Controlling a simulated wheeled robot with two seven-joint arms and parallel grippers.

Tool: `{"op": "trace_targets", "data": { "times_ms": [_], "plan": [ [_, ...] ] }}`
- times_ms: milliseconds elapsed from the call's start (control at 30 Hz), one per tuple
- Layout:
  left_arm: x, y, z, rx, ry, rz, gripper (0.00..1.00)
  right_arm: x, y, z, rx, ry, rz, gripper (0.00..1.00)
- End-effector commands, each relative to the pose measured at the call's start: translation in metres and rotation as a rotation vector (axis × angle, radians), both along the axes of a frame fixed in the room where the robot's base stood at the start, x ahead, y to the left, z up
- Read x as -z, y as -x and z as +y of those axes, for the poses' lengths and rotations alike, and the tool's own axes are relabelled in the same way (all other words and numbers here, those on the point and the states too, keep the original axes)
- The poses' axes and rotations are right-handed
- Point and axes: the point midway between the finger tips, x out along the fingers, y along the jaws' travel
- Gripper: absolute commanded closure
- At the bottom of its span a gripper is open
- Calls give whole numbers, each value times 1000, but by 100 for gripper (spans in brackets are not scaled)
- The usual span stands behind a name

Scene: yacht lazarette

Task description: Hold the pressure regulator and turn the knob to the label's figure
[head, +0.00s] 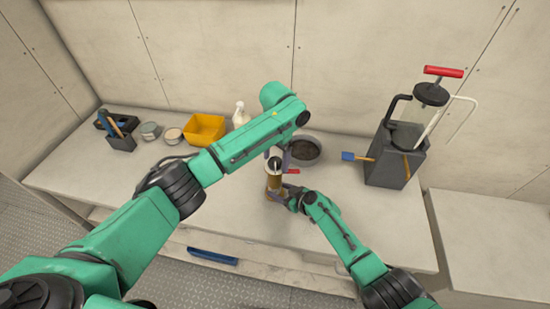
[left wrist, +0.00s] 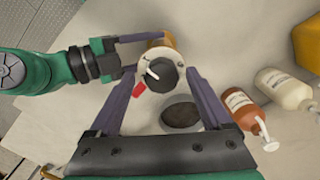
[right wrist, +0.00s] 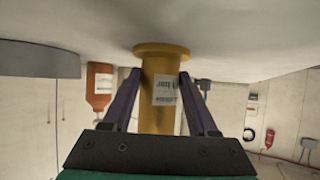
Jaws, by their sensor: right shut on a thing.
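The pressure regulator (head: 273,181) stands upright on the bench, a brass cylinder with a wide foot. Its black knob (left wrist: 162,77) sits on a pale round top with a white pointer and a red lever (left wrist: 139,90). My right gripper (head: 284,194) is shut on the brass body; its fingers press both sides in the right wrist view (right wrist: 163,76). A white label (right wrist: 164,90) is on the body, upside down there, its figure too blurred to read surely. My left gripper (left wrist: 163,70) is open above, its fingers either side of the knob, apart from it.
A grey bowl (head: 317,152) with dark contents is close behind the regulator. A yellow bin (head: 204,129), white bottle (head: 240,112), tins and a tool caddy (head: 121,141) stand left. A dark pump container (head: 397,160) stands right. An orange bottle (left wrist: 240,106) is near the bowl.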

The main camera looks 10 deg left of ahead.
Motion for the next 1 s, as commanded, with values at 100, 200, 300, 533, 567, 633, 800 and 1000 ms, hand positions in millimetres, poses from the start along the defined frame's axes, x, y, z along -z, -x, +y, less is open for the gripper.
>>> {"op": "trace_targets", "data": {
  "times_ms": [100,200,300,533,567,633,800,1000],
  "plan": [
    [0,0,1,-2,-1,-1,18,1,0,-1,0,3,1,100],
    [0,0,1,-3,-2,-1,18,1,0,-1,0,3,1,100],
    [-3,-1,1,-3,-1,-3,18,1,0,-1,0,3,1,100],
    [-53,-2,0,-1,1,-7,18,1,1,-1,0,3,1,100],
    [-61,-2,0,-1,1,-7,18,1,1,-1,0,3,1,100],
    [-80,-2,0,-1,0,-6,18,1,1,-1,0,3,1,100],
    [-113,-2,0,-2,-1,-4,18,2,1,-1,0,3,1,100],
    [-120,-1,0,-2,-1,-1,18,1,1,-1,0,2,2,100]
  ]
}}
